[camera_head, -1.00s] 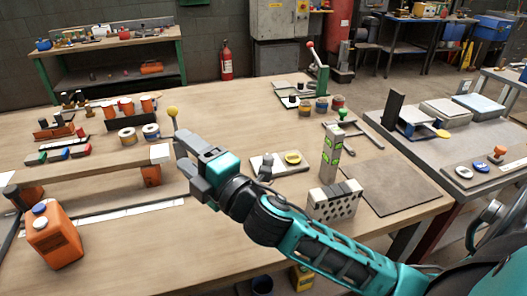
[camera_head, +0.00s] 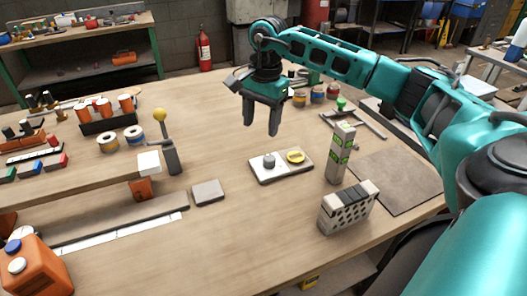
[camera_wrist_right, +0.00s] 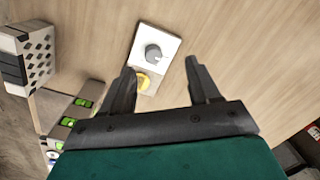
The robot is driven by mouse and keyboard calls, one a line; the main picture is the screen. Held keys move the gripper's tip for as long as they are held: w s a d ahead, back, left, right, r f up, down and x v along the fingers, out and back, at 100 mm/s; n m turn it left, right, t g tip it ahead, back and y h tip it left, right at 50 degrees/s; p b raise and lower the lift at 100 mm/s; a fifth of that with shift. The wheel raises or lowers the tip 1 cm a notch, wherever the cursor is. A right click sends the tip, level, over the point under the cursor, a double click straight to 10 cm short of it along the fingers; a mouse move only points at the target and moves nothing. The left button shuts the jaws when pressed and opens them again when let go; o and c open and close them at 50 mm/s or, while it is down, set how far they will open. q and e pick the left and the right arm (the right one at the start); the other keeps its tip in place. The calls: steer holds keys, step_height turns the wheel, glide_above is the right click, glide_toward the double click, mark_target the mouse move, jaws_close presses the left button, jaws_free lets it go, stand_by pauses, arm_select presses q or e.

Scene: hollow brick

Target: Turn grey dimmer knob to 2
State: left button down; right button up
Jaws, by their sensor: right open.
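Scale marks on the plate are too small to read. My right gripper (camera_head: 261,133) is open and empty, pointing down above the bench behind the plate, apart from the knob. My left gripper is not in view.
A tall grey-green level (camera_head: 340,152) and a perforated block (camera_head: 346,208) stand right of the plate. A yellow-balled lever (camera_head: 166,145) and a small grey block (camera_head: 207,192) are to the left. The bench in front of the plate is clear.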

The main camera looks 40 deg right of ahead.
mark_target(269, 158)
steer(key=shift+h, duration=0.4)
steer(key=f, duration=0.3)
steer(key=d+f, duration=0.1)
steer(key=f, duration=0.3)
steer(key=d+f, duration=0.1)
steer(key=f, duration=0.3)
steer(key=shift+s+d+b, duration=0.1)
steer(key=shift+s+b, duration=0.2)
steer(key=shift+b, duration=0.05)
steer(key=shift+f, duration=0.6)
steer(key=c, duration=1)
steer(key=shift+c, duration=0.2)
